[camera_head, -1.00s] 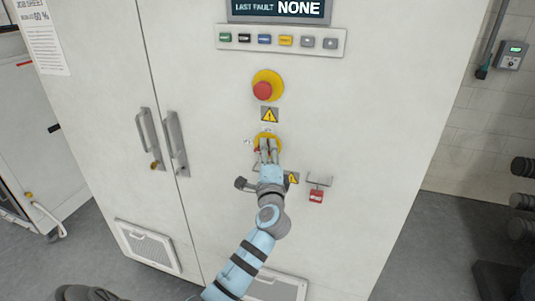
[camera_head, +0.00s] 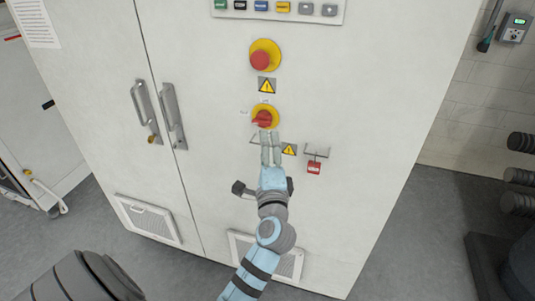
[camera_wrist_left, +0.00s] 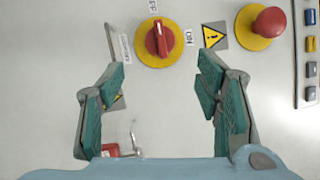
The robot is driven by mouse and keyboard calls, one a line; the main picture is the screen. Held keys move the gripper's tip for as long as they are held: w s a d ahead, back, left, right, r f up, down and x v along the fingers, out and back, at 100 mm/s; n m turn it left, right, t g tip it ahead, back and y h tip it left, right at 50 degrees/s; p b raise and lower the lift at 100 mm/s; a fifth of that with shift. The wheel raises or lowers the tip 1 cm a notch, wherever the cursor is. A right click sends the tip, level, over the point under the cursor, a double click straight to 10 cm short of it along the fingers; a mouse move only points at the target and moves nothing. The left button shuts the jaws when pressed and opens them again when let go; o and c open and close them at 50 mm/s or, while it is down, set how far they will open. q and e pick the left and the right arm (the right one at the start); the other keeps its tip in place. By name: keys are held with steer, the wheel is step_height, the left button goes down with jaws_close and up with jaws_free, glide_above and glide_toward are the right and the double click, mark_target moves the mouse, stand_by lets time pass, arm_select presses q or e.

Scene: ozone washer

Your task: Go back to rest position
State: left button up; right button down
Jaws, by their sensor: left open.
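The red rotary switch (camera_head: 264,119) sits on a yellow disc on the white cabinet front. In the left wrist view the red knob (camera_wrist_left: 161,38) lines up with the OFF label at the top, with ON to its right. My left gripper (camera_head: 270,137) is just below the switch in the head view. In the left wrist view the gripper (camera_wrist_left: 160,68) is open with nothing between its fingers, and the knob shows clear of them. My right gripper is in neither view.
A red emergency button (camera_head: 260,60) sits above the switch. A red padlock (camera_head: 314,168) hangs at lower right. Door handles (camera_head: 172,115) stick out at left. Dark stacked cylinders (camera_head: 520,175) stand at far right. Grey floor is open in front.

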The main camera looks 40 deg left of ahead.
arm_select(q)
steer(key=shift+v, duration=1.05)
steer(key=shift+a, duration=0.1)
